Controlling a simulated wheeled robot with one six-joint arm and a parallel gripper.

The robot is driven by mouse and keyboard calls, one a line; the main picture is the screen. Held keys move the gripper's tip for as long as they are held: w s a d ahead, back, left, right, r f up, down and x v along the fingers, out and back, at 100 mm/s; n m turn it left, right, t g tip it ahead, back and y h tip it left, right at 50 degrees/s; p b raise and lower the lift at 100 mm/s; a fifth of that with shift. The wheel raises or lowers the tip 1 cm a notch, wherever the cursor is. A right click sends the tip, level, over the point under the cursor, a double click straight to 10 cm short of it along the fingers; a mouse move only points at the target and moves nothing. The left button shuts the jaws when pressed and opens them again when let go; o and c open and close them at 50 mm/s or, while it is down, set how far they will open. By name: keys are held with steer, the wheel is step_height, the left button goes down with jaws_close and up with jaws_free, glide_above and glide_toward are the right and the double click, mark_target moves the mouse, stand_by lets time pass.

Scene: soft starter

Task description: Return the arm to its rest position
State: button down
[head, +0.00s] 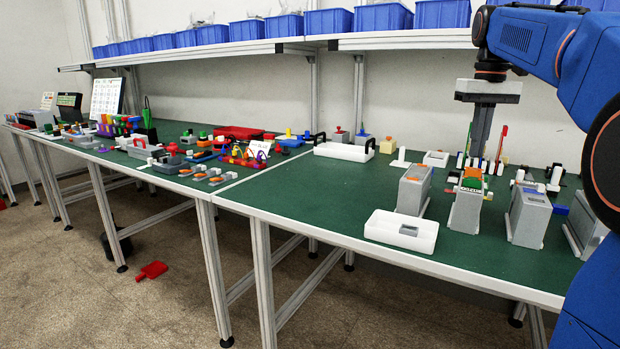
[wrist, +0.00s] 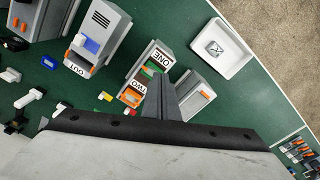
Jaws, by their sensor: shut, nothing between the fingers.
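My gripper (head: 476,153) hangs from my blue arm with its fingers pointing down above the right part of the green table. The fingers are together and hold nothing. In the wrist view my gripper (wrist: 158,82) shows over a grey device (wrist: 137,87) with green and orange parts and labels ONE and TWO. The same grey device (head: 466,212) stands upright near the front of the table in the head view. The gap in height between fingertips and device is hard to judge.
Other grey devices (head: 413,190) (head: 529,218) stand on either side. A white tray (head: 401,231) lies at the front left of them, with a small grey piece in it. Small parts crowd the table behind. Blue bins (head: 380,18) line the shelf above. Bare green surface (head: 310,190) lies to the left.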

steer(key=s+a+f+t, duration=0.1)
steer(key=s+a+f, duration=0.3)
steer(key=s+f, duration=0.5)
steer(key=s+a+f+t, duration=0.2)
steer(key=s+a+f, duration=0.3)
steer(key=s+f, duration=0.5)
steer(key=s+a+f+t, duration=0.1)
steer(key=s+a+f, duration=0.4)
steer(key=s+f, duration=0.4)
step_height(320, 180, down, 3)
steer(key=shift+s+f+n, duration=0.15)
steer(key=shift+s+n, duration=0.1)
steer(key=shift+n, duration=0.15)
